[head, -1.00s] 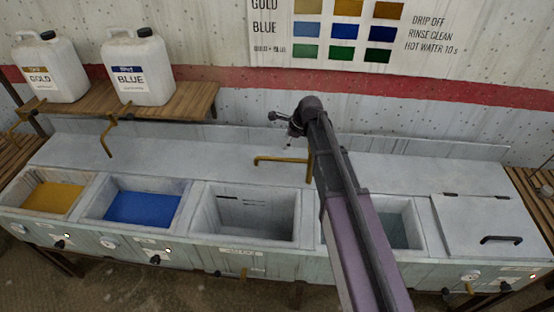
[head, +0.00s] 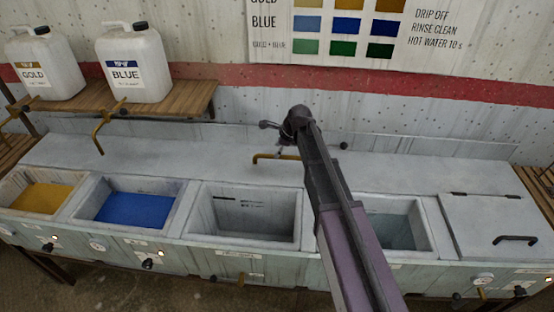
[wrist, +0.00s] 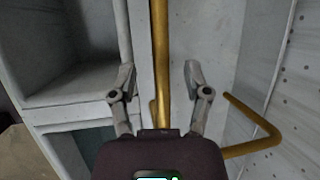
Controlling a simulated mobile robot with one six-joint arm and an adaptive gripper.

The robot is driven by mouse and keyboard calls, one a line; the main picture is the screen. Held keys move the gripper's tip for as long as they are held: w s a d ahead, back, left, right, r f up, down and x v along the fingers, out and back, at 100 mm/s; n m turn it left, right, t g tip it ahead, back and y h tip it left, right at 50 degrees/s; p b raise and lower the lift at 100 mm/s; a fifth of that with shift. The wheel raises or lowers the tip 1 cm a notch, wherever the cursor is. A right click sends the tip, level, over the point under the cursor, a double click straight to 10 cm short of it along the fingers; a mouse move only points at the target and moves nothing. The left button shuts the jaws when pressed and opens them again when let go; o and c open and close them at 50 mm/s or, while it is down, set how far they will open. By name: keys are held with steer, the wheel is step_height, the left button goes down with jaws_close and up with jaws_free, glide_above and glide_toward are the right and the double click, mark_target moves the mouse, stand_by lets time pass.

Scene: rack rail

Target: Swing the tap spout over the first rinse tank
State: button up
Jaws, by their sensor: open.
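The brass tap spout (head: 275,157) lies roughly level over the pale ledge behind the tanks, its free end to the left. Its right end is hidden behind my arm. The third tank (head: 245,215) is open with dark marks on its back wall. The fourth tank (head: 395,230) holds teal liquid and is partly behind my arm. My gripper (head: 272,139) is open just above the spout. In the wrist view, a brass pipe (wrist: 160,45) runs between the spread fingers of my gripper (wrist: 159,72), and I see no grip on it.
A second, bent brass pipe (wrist: 255,118) is close on the right in the wrist view. The gold vat (head: 40,197) and blue vat (head: 135,208) stand to the left. A lidded section (head: 490,220) is at the right. A shelf (head: 190,100) bears two white cans.

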steer(key=shift+b+x, duration=1.55)
steer(key=shift+x, duration=0.5)
